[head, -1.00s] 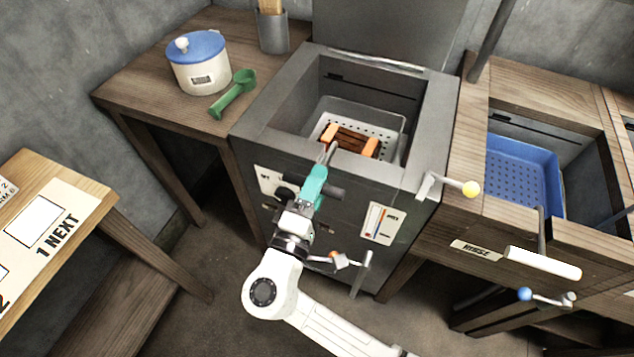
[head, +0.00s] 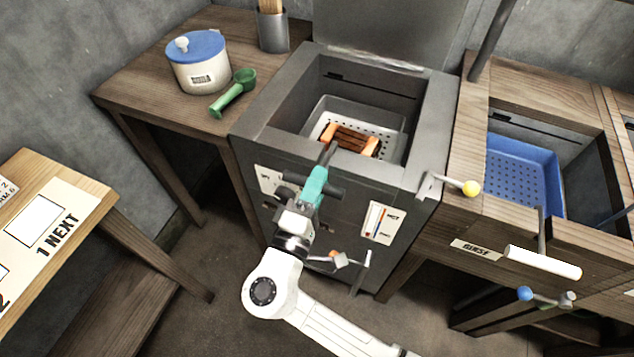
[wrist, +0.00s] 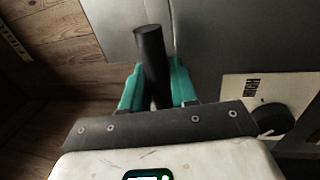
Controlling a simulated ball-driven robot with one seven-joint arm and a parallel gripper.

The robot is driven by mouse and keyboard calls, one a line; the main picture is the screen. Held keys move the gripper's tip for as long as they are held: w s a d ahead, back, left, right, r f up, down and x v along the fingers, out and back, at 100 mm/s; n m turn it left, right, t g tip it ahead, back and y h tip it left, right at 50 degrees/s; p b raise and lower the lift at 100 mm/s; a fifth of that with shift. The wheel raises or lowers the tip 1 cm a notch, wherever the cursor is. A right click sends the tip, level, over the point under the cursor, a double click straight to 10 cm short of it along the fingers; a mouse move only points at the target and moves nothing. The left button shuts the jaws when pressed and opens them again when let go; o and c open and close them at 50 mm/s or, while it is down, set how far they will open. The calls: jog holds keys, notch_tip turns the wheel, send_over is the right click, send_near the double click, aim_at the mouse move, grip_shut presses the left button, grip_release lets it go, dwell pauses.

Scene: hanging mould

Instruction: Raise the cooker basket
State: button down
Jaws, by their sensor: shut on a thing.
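The cooker basket (head: 392,124) is a grey perforated tray inside the open well of the grey metal cooker (head: 247,113). A brown slatted piece with orange ends (head: 351,140) lies in it. My gripper (head: 319,177) has teal fingers and is at the cooker's front edge, below the basket in the picture. It is shut on a dark bar, which looks like the basket handle (head: 332,150). In the wrist view the black handle (wrist: 152,62) stands up between the two teal fingers (wrist: 157,88). The join between handle and basket is not clear.
A blue basket (head: 508,187) hangs in the rinse basin at right. A white pot with blue lid (head: 200,70) and a green scoop (head: 233,94) stand on the left table.

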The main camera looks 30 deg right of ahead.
notch_tip(320, 180, up, 18)
jog(key=p, duration=1)
jog(key=shift+f, duration=0.25)
jog(key=shift+r, duration=0.1)
jog(key=c, duration=1.1)
grip_release()
jog(key=shift+o, duration=0.4)
jog(key=b+v, duration=0.1)
jog(key=v, duration=0.9)
jog(key=shift+s+a+b, duration=0.25)
jog(key=shift+a+b, duration=0.05)
